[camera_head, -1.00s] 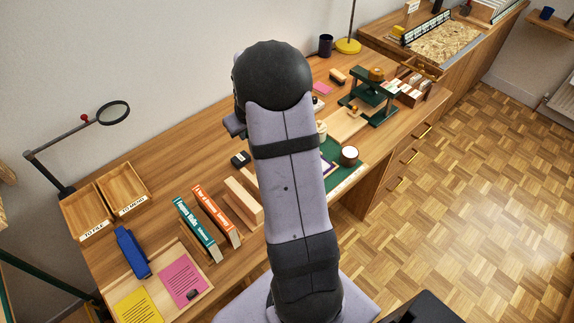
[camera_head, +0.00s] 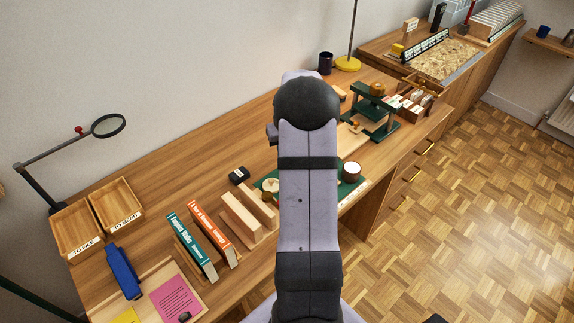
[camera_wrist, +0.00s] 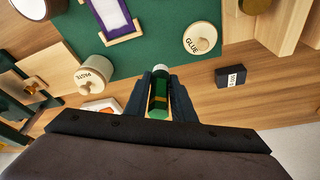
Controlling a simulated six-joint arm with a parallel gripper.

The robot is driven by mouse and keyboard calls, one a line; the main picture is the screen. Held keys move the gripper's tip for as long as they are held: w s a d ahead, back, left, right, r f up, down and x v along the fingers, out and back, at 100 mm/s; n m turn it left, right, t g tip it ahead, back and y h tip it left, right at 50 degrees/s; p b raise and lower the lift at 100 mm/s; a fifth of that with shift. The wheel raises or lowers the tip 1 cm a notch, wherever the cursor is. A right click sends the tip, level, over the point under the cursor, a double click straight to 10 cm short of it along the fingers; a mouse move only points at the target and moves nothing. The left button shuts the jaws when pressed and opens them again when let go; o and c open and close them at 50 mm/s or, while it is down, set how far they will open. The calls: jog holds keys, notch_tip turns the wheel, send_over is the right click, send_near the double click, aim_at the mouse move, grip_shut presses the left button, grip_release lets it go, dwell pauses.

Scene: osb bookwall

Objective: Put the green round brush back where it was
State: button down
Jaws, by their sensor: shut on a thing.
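My gripper (camera_wrist: 158,98) is shut on the green round brush (camera_wrist: 158,92), a green cylinder with a yellow band and a pale end. Its jaws clasp it on both sides, above the desk. In the head view my own arm hides both the gripper and the brush. In the wrist view, the green mat (camera_wrist: 150,62) lies beyond the brush tip, with the GLUE pot (camera_wrist: 200,38) to the upper right and the PASTE pot (camera_wrist: 96,74) to the left. The brush's former place cannot be made out.
A small black box (camera_wrist: 229,77) sits right of the gripper; it also shows in the head view (camera_head: 239,175). Wooden blocks (camera_head: 240,218), upright books (camera_head: 192,247) and a green press (camera_head: 370,112) stand on the desk (camera_head: 190,165).

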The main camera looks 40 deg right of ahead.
jog(key=shift+f+p, duration=0.45)
jog(key=shift+f, duration=2.5)
jog(key=shift+f, duration=0.1)
jog(key=shift+f, duration=0.1)
jog(key=c, duration=1.5)
grip_release()
jog(key=b+v, duration=0.1)
jog(key=v, duration=1.1)
jog(key=shift+b, duration=0.3)
